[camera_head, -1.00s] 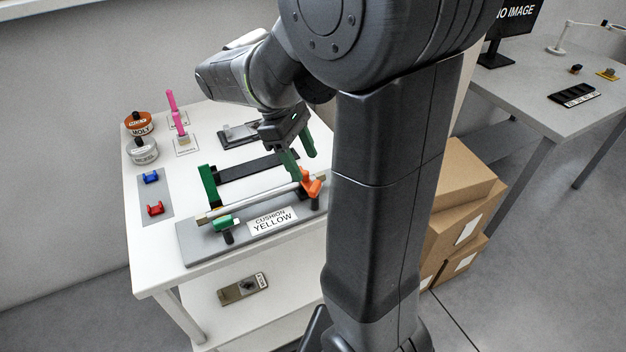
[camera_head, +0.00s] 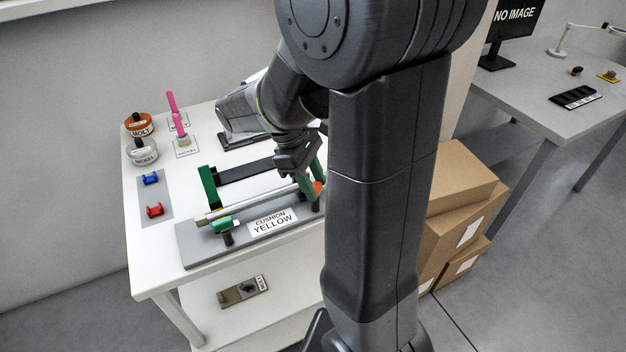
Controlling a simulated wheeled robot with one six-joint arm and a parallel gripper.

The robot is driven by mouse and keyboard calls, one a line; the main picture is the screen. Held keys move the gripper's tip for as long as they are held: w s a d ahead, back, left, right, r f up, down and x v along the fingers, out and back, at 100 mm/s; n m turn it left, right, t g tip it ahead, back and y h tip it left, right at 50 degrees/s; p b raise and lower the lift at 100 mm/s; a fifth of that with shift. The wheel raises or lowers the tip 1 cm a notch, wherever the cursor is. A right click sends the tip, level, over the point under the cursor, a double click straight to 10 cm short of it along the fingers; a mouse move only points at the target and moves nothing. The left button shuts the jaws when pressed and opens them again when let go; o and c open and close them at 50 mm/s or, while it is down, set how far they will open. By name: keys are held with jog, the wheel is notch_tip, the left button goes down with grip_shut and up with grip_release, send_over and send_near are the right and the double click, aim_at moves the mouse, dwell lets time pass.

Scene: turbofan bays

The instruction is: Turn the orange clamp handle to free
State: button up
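The orange clamp handle (camera_head: 318,187) is at the right end of a grey fixture plate (camera_head: 200,252) on the white table, mostly hidden behind my gripper. A silver rod (camera_head: 250,202) runs across the fixture, with a green clamp (camera_head: 224,224) at its left end. My gripper (camera_head: 311,188) points down at the orange handle, its green fingers on or right beside it. A gap shows between the fingers higher up, but their tips overlap the handle, and I cannot tell whether they grip it.
A "CUSHION YELLOW" label (camera_head: 273,222) lies on the plate. Blue (camera_head: 150,178) and red (camera_head: 155,210) blocks sit on the left. MOLY (camera_head: 139,124) and nickel (camera_head: 143,152) jars and pink-handled brushes (camera_head: 179,125) stand behind. Cardboard boxes (camera_head: 455,205) are stacked right of my arm.

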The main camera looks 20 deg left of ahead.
jog(key=shift+r+m+p, duration=0.1)
jog(key=shift+m+p, duration=0.3)
jog(key=m+g+p, duration=0.1)
jog(key=m+p, duration=0.1)
jog(key=shift+w+r+m, duration=0.1)
jog(key=shift+w+m, duration=0.05)
jog(key=shift+m, duration=0.15)
jog(key=shift+w+m+g+y+p, duration=0.1)
jog(key=shift+m+g+y+p, duration=0.3)
jog(key=shift+m+p, duration=0.6)
jog(key=shift+m+g+y+p, duration=0.2)
jog(key=shift+m+g+p, duration=0.3)
jog(key=shift+m, duration=0.9)
jog(key=o, duration=1)
jog(key=shift+f, duration=0.2)
jog(key=shift+r, duration=0.1)
jog(key=v, duration=1.3)
jog(key=shift+w+r, duration=0.2)
jog(key=shift+r, duration=0.05)
